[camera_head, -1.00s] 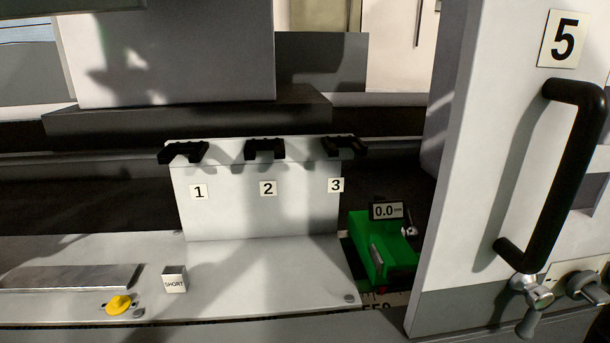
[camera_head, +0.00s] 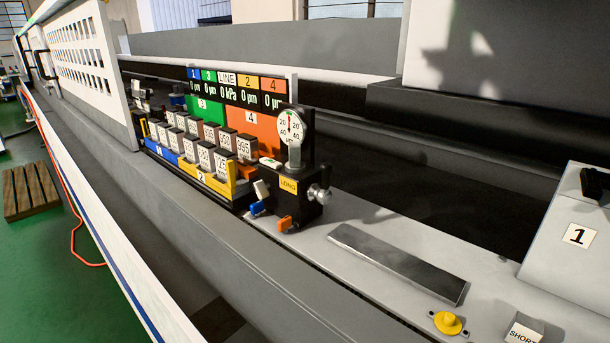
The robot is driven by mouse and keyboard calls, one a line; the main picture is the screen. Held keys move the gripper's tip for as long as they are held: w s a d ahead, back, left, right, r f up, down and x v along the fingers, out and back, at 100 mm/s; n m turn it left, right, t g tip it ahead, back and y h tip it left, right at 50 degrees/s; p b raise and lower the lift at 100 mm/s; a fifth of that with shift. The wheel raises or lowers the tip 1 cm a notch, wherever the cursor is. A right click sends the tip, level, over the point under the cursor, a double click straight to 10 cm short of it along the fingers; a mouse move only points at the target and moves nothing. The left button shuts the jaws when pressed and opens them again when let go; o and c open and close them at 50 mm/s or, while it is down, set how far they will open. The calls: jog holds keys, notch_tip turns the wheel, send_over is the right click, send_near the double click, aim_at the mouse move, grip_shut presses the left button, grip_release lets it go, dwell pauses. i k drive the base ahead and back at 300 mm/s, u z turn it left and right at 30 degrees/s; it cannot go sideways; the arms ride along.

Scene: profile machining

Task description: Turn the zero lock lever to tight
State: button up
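My gripper is not in view. A black gauge block (camera_head: 284,190) with a yellow LONG label stands on the grey machine bed, carrying a round white dial gauge (camera_head: 291,127). A blue lever (camera_head: 257,208) and an orange lever (camera_head: 285,224) show low at its front, with a white tab (camera_head: 262,190) above the blue one. A silver knob (camera_head: 322,194) is on its right side. No lever here is readably marked as the zero lock, so I cannot tell which it is or how it is set.
Labelled blocks (camera_head: 224,162) stand in coloured trays beside the gauge block, below a colour panel (camera_head: 237,93). A flat metal bar (camera_head: 398,262), a yellow button (camera_head: 447,322) and a SHORT block (camera_head: 525,328) are to the right. Green floor (camera_head: 95,290) lies left.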

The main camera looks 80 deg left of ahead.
aim_at(314, 192)
jog(key=u, duration=2.3)
jog(key=k, duration=0.5)
jog(key=u, duration=1.45)
jog(key=i, duration=0.85)
jog(key=z, duration=1.9)
